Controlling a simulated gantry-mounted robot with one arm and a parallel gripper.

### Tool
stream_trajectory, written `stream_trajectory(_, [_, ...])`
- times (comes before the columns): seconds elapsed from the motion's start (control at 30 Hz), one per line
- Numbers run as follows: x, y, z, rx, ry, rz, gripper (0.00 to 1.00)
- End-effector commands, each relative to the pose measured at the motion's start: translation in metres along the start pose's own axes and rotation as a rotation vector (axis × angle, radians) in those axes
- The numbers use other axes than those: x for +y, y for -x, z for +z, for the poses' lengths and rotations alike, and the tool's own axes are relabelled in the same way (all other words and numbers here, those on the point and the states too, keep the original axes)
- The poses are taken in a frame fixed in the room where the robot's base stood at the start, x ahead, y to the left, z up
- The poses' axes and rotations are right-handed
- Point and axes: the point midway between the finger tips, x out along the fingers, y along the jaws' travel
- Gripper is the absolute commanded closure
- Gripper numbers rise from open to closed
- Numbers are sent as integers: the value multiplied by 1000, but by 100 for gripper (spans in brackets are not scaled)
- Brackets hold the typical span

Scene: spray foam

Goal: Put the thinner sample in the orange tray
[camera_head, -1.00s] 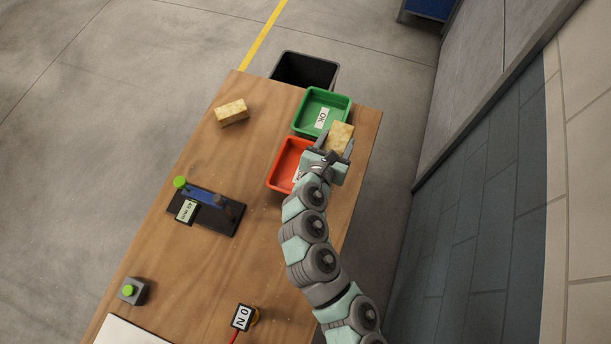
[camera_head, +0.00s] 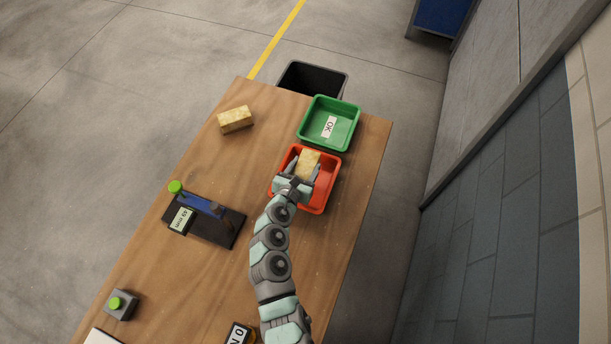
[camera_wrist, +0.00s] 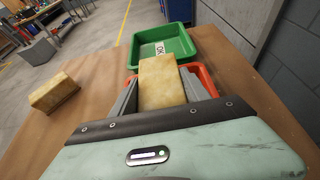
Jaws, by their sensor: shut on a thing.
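My gripper (camera_head: 303,174) is shut on a yellow foam sample (camera_head: 309,161). It holds the sample over the orange tray (camera_head: 323,196), which is partly hidden under the arm and sample. In the wrist view the held sample (camera_wrist: 161,82) sits between the two fingers, with the tray's orange rim (camera_wrist: 206,80) just behind it. Whether the sample touches the tray floor I cannot tell. A second yellow foam sample (camera_head: 236,119) lies on the table at the far left, apart from the trays; it also shows in the wrist view (camera_wrist: 53,92).
A green tray (camera_head: 341,110) labelled OK stands just beyond the orange one. A black gauge with a label (camera_head: 205,217) and a green-button box (camera_head: 121,304) stand at the left. A dark bin (camera_head: 312,78) is past the table's far edge.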

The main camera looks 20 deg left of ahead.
Motion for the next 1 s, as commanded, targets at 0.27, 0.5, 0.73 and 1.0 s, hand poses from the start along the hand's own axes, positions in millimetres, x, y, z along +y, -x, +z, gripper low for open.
stream_trajectory(0.27, [0,-12,-26,-2,-1,0,94])
stream_trajectory(0.5, [0,-22,-50,-1,-2,-2,94])
stream_trajectory(0.73, [0,-21,-49,-2,-2,-1,94])
stream_trajectory(1.0, [0,-24,-57,-2,-1,-1,94])
